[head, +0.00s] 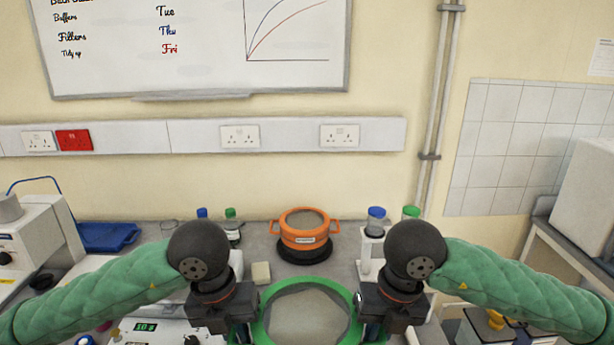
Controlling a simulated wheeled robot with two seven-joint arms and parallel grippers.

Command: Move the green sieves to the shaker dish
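A green sieve (304,283) with a round rim and grey mesh is at the bottom centre of the head view, its near part cut off by the picture edge. My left gripper (240,330) is at its left side and my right gripper (371,328) is at its right side, both pointing down. The fingertips are mostly hidden, so I cannot tell whether they are closed on the sieve. An orange sieve (304,237) with side handles and a white label stands farther back, on a round black dish (305,257).
Bottles with blue (376,212) and green caps stand right of the orange sieve, and smaller ones (231,213) stand left. A small beige block (261,273) lies near my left gripper. A device with a green display (146,326) is at the lower left, a blue tray (105,236) behind it.

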